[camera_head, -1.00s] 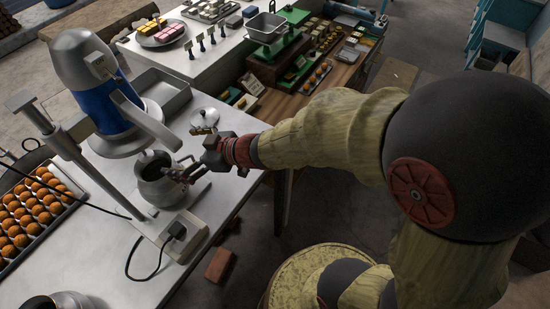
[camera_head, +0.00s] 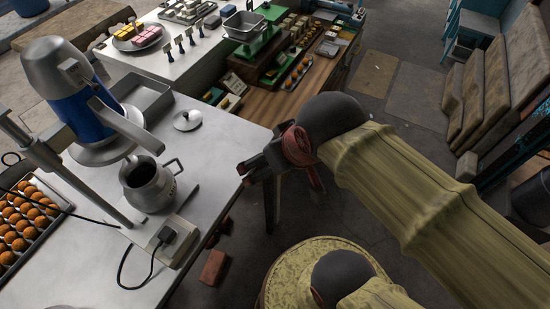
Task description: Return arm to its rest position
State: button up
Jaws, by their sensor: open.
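The metal pot (camera_head: 150,192) stands upright and open on the counter, well left of my gripper. Its handle points right, towards my gripper, with a gap between them.
A blue and silver machine (camera_head: 85,105) stands behind the pot. A lid (camera_head: 187,120) lies on the counter. A tray of orange balls (camera_head: 28,225) is at left. A wooden table (camera_head: 265,100) with trays and goods is behind. Open floor (camera_head: 400,100) lies at the right.

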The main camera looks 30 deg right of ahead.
notch_tip(320, 180, down, 14)
jog(key=b, duration=1.3)
jog(key=shift+r+b, duration=0.15)
jog(key=shift+b, duration=0.2)
jog(key=shift+w, duration=0.1)
